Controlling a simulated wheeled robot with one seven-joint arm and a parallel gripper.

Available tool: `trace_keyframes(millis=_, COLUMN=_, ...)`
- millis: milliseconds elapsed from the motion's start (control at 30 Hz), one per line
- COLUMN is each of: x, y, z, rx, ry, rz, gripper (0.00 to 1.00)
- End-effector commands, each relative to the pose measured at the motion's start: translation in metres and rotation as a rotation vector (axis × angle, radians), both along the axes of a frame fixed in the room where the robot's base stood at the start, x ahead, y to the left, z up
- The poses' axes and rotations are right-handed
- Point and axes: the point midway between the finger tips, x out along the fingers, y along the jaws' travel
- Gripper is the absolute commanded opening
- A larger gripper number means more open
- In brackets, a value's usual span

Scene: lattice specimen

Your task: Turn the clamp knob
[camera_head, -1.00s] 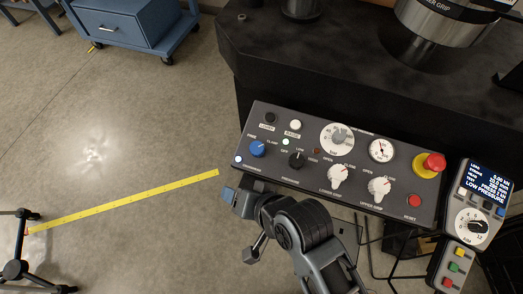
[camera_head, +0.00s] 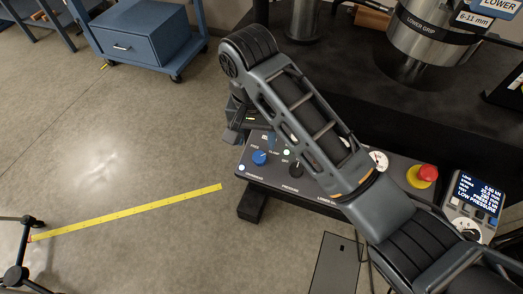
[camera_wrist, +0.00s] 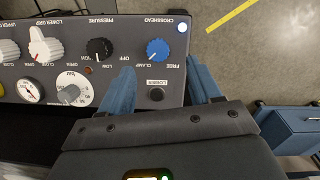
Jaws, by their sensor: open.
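The clamp knob is the blue knob (camera_head: 260,157) at the left end of the control panel. In the wrist view the blue knob (camera_wrist: 158,48) shows whole, between the upside-down labels FREE and CLAMP. My gripper (camera_head: 252,137) is over the panel's upper left corner, just beyond the knob. In the wrist view my gripper (camera_wrist: 162,82) has its two blue fingers wide apart with nothing between them. The knob lies just ahead of the gap, apart from both fingers. I cannot tell the height of the fingertips above the panel.
A black pressure knob (camera_wrist: 100,48) and a black button (camera_wrist: 156,95) are close by. A red emergency button (camera_head: 428,173) is at the panel's right. My arm covers much of the panel in the head view.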

Motion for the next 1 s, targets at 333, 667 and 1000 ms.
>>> trace_keyframes(millis=333, x=0.001, y=-0.003, z=-0.014, rx=-0.017, ry=0.006, rz=-0.004, gripper=0.63)
trace_keyframes(millis=667, x=0.001, y=-0.006, z=-0.057, rx=-0.017, ry=0.007, rz=-0.005, gripper=0.63)
trace_keyframes(millis=1000, x=0.001, y=-0.006, z=-0.074, rx=-0.016, ry=0.003, rz=-0.003, gripper=0.63)
